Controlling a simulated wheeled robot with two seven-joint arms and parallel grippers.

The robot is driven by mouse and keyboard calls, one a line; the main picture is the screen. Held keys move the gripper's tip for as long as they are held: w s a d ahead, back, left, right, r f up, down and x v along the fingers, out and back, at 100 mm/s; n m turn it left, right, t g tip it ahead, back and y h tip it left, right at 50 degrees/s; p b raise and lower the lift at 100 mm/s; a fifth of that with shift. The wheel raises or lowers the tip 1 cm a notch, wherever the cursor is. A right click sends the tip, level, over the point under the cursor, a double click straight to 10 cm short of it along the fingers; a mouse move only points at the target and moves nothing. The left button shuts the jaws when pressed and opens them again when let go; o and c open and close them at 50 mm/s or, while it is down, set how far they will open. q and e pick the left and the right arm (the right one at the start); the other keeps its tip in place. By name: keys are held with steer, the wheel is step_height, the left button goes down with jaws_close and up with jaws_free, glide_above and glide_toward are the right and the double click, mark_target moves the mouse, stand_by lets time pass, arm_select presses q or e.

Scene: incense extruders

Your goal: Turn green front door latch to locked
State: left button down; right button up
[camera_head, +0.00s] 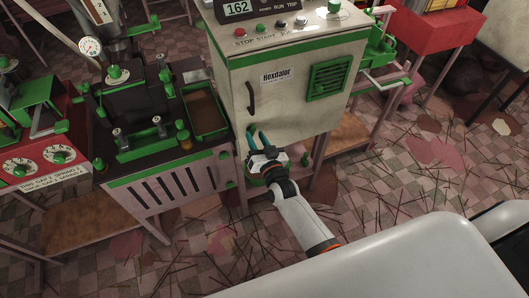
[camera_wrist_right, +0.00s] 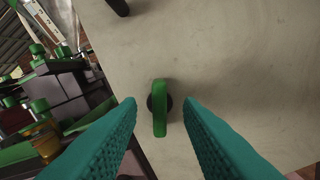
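The green front door latch (camera_wrist_right: 160,115) is a short bar on a dark round base, fixed to the cream cabinet door (camera_wrist_right: 230,60). In the right wrist view the bar stands nearly upright, centred between my teal fingertips. My right gripper (camera_head: 257,137) is open and empty, low at the left side of the door front in the head view. The fingers lie on both sides of the latch in the picture, with gaps; I cannot tell how far in front they are. In the head view I cannot make out the latch behind the gripper. My left gripper is not in view.
The cream cabinet (camera_head: 285,85) has a black door handle (camera_head: 250,98) above my gripper and a green vent (camera_head: 328,78) to the right. A green-trimmed machine (camera_head: 165,185) stands close on the left. Thin sticks lie over the tiled floor (camera_head: 400,190).

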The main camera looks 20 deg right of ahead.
steer(key=s, duration=1)
steer(key=shift+d, duration=0.15)
steer(key=s+f+n+g, duration=0.1)
steer(key=s+f+g, duration=0.25)
steer(key=f, duration=0.45)
steer(key=s+f+n+g+y, duration=0.1)
steer(key=s+f+g, duration=0.1)
steer(key=s+f, duration=0.5)
steer(key=s+f+n+g, duration=0.1)
steer(key=s+f+g, duration=0.2)
steer(key=f, duration=0.7)
steer(key=s+d+f+n+g, duration=0.1)
steer(key=s+f, duration=0.3)
steer(key=s, duration=0.4)
steer(key=s+d+f+n+g+h, duration=0.1)
steer(key=s+d+f+g, duration=0.2)
steer(key=s, duration=0.6)
steer(key=s+d+f+n+g, duration=0.1)
steer(key=s+f+g, duration=0.3)
steer(key=s+f, duration=0.3)
steer(key=shift+s+d+h, duration=0.3)
steer(key=shift+s+d, duration=0.1)
steer(key=shift+s, duration=0.6)
